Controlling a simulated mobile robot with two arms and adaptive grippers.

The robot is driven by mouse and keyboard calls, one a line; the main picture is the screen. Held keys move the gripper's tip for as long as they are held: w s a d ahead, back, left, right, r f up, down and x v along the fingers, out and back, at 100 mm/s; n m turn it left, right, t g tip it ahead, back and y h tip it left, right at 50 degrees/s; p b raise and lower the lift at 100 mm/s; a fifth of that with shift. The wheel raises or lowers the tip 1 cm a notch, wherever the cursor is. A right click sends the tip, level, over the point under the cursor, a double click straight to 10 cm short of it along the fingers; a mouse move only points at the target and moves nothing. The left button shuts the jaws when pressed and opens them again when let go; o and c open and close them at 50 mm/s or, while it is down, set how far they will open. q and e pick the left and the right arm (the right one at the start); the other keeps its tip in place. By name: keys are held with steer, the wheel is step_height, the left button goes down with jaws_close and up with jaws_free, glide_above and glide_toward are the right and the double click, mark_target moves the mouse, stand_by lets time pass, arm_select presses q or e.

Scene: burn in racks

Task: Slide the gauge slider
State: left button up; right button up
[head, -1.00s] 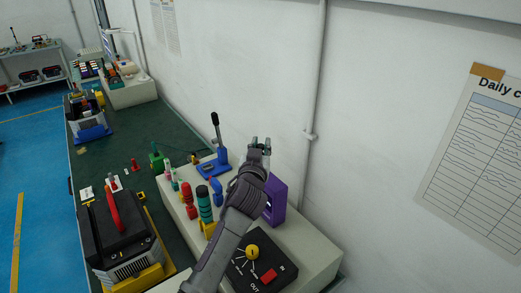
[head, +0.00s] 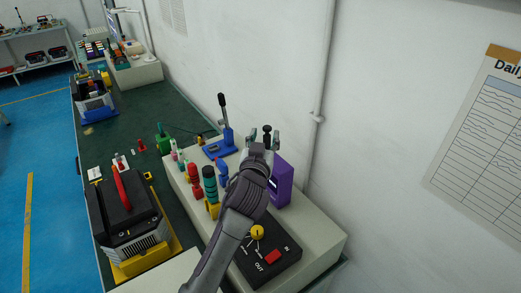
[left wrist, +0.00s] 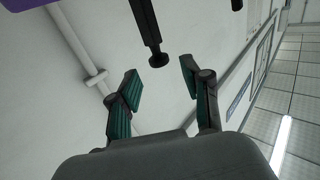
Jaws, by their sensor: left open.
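A purple upright block (head: 283,182), which looks like the gauge, stands on the light bench box near the wall. My left forearm and gripper hide part of it. My left gripper (head: 265,138) is open at the block's upper left. A black knob (head: 267,129) shows between its fingertips in the head view. In the left wrist view, a black rod with a round knob (left wrist: 158,60) lies ahead of and between the open fingers (left wrist: 161,83), with clear gaps on both sides. A purple corner (left wrist: 18,4) shows at the upper left. I cannot tell how the rod joins the block.
A blue lever clamp (head: 222,145) and red and green handles (head: 209,180) stand left of the gripper. A black panel with a yellow knob (head: 257,232) and red switch (head: 272,256) lies in front. A wall pipe (head: 318,90) is close on the right.

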arm_select(q)
steer(key=s+a, duration=0.1)
steer(key=s, duration=0.6)
stand_by(0.3)
